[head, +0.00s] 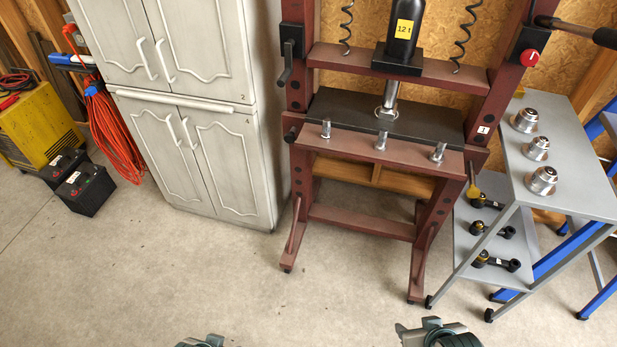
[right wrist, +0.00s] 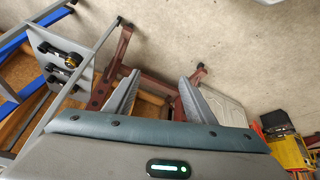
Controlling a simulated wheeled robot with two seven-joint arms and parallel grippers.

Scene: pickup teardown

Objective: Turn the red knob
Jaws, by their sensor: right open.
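The red knob (head: 530,57) is a small round button on a black box on the right post of the dark red shop press (head: 470,110). My right gripper (head: 437,335) is at the bottom edge of the head view, well below and in front of the press, far from the knob. In the right wrist view its two fingers (right wrist: 160,80) are apart with nothing between them. Part of my left arm's end (head: 200,342) shows at the bottom edge of the head view; its fingers cannot be made out. The knob cannot be made out in the right wrist view.
A grey cart (head: 565,175) with metal cups and black tools stands right of the press. A grey cabinet (head: 190,110) is to its left. The floor (head: 240,280) in front is clear.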

